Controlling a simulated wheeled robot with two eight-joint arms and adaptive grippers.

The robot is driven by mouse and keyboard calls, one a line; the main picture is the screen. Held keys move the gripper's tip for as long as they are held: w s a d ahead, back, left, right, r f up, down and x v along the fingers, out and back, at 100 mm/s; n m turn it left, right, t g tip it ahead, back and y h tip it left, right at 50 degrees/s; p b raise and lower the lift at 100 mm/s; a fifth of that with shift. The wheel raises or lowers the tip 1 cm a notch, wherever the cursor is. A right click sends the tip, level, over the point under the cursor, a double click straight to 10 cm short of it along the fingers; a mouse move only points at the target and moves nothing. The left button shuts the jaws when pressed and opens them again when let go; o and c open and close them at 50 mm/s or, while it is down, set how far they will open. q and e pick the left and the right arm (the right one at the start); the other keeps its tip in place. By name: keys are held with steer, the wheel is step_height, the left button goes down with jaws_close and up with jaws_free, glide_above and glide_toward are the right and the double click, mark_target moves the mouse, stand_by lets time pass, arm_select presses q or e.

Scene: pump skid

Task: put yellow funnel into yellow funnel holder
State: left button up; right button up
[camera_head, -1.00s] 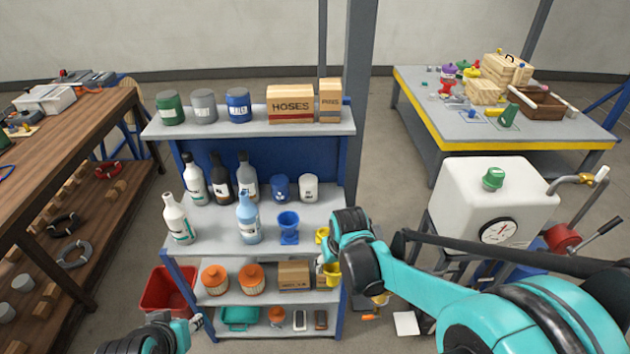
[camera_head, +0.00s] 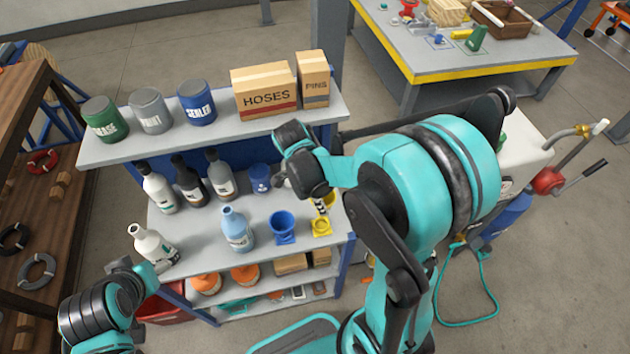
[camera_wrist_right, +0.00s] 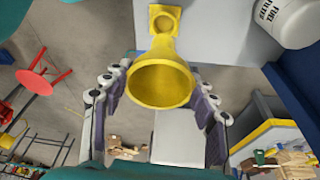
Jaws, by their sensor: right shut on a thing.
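The yellow funnel (camera_wrist_right: 160,82) is held between the fingers of my right gripper (camera_wrist_right: 160,100), its wide mouth facing the wrist camera. In the head view the funnel (camera_head: 329,198) is partly hidden by my right gripper (camera_head: 322,203). The yellow funnel holder (camera_head: 321,227) stands on the middle shelf, just below the funnel. In the wrist view the holder (camera_wrist_right: 164,14) shows a square base and ring beyond the narrow spout. The spout overlaps the holder in that picture; I cannot tell whether they touch. My left gripper (camera_head: 146,274) is at the lower left, its jaws unclear.
A blue funnel in its holder (camera_head: 282,227) stands left of the yellow holder. Bottles, including a light blue one (camera_head: 236,230), are farther left. A blue can (camera_head: 260,178) stands behind. The upper shelf (camera_head: 215,132) carries cans and boxes. The middle shelf's right edge is close to the holder.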

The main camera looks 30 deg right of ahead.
steer(key=shift+s, duration=0.1)
steer(key=shift+s+f+b, duration=0.15)
steer(key=shift+f+b, duration=0.1)
steer(key=shift+b, duration=0.1)
step_height(320, 180, down, 5)
steer(key=b, duration=0.3)
steer(key=shift+r+b, duration=0.1)
steer(key=shift+b, duration=0.25)
steer(key=shift+r, duration=0.1)
stand_by(0.5)
steer(key=shift+f+b, duration=1.65)
steer(key=shift+f, duration=0.1)
stand_by(0.4)
steer(key=o, duration=1.4)
steer(key=shift+c, duration=0.2)
